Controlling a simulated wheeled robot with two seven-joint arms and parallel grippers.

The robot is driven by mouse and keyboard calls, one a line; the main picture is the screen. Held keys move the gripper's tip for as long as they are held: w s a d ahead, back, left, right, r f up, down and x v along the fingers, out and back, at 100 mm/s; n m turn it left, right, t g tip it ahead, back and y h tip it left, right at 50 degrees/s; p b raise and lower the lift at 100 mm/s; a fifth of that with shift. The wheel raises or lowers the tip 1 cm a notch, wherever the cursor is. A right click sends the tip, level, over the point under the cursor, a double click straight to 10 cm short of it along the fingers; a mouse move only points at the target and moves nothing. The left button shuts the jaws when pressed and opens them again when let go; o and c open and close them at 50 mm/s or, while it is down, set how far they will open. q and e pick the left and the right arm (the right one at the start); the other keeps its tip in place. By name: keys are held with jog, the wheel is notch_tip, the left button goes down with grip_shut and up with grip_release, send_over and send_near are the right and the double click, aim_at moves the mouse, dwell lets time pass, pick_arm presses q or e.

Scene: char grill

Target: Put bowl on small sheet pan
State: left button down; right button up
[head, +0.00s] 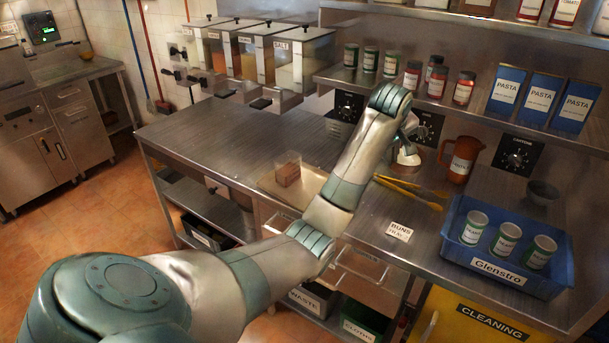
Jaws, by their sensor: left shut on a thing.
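My left arm reaches across the counter, and my left gripper (409,132) is mostly hidden behind its own wrist. It is shut on a small pale, rounded thing that looks like a bowl (407,157), of which only part shows. A flat tan pan (314,181), which looks like the small sheet pan, lies on the counter left of my forearm, partly covered by it. A clear box with a brown block (287,170) stands on that pan. A separate dark bowl (543,192) stands at the right of the counter. My right gripper is out of view.
Yellow-handled tongs (410,191) lie right of my forearm. A brown jug (460,160) and a blue crate (508,272) with several cans are further right. Shelves with jars and pasta boxes (541,98) overhang the back. The counter's left part (215,135) is clear.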

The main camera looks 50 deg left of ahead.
pick_arm(q)
jog(key=a+f+n+g+y+p, duration=0.2)
jog(key=a+f+n+y+p, duration=0.15)
jog(key=a+n, duration=0.4)
jog(key=s+a+f+n+g+p, duration=0.1)
jog(key=s+f+n+g, duration=0.1)
jog(key=f, duration=0.4)
jog(key=shift+s+a+f+n+g, duration=0.2)
jog(key=shift+s+f+n+g, duration=0.1)
jog(key=shift+s+n, duration=0.75)
jog(key=shift+w+y, duration=0.2)
jog(key=shift+y, duration=0.05)
